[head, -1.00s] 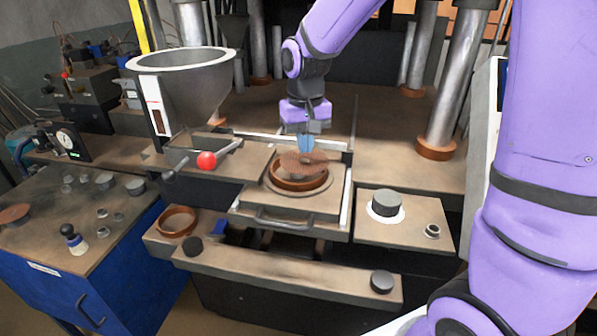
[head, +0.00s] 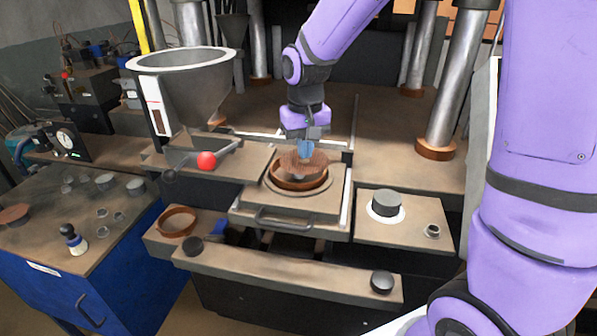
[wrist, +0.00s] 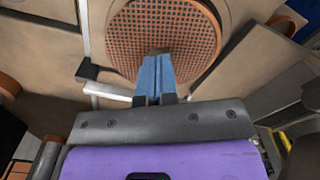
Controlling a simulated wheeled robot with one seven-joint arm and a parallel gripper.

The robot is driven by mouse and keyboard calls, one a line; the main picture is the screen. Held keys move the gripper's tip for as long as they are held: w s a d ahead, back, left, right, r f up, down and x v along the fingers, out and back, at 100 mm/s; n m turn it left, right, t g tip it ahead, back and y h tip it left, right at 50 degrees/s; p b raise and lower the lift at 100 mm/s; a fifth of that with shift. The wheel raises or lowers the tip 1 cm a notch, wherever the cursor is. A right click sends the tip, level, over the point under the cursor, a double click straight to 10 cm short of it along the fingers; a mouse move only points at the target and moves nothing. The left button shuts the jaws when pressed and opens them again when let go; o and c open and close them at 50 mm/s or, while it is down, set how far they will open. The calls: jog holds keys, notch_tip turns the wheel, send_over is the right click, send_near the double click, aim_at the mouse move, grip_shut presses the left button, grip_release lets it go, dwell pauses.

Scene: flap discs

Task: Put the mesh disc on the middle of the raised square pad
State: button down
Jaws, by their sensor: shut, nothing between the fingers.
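The mesh disc (head: 300,162) is a round, reddish-brown grid with a smooth rim. In the head view it shows over a brown ring (head: 292,185) on the central plate (head: 265,203). The wrist view shows the disc's grid face (wrist: 165,30) large, just beyond my fingertips. My gripper (head: 305,149) points down at the disc; its blue fingers (wrist: 157,62) are together and overlap the disc's near edge in the picture. I cannot tell whether they touch it. I cannot make out for sure which surface is the raised square pad.
A grey hopper (head: 185,85) and a red-knobbed lever (head: 206,160) stand left of the plate. A dark cylinder (head: 386,203) stands on a block at the right. An empty brown ring (head: 177,222) lies at the front left. Metal columns (head: 455,80) rise behind.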

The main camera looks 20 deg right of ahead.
jog(key=shift+f, duration=0.55)
jog(key=shift+w+a+f, duration=0.15)
jog(key=shift+w, duration=0.4)
jog(key=shift+w+a+f, duration=0.1)
jog(key=shift+w+a, duration=0.05)
jog(key=shift+w, duration=0.4)
dwell(1.8)
jog(key=shift+w+r, duration=0.1)
jog(key=shift+r, duration=3.5)
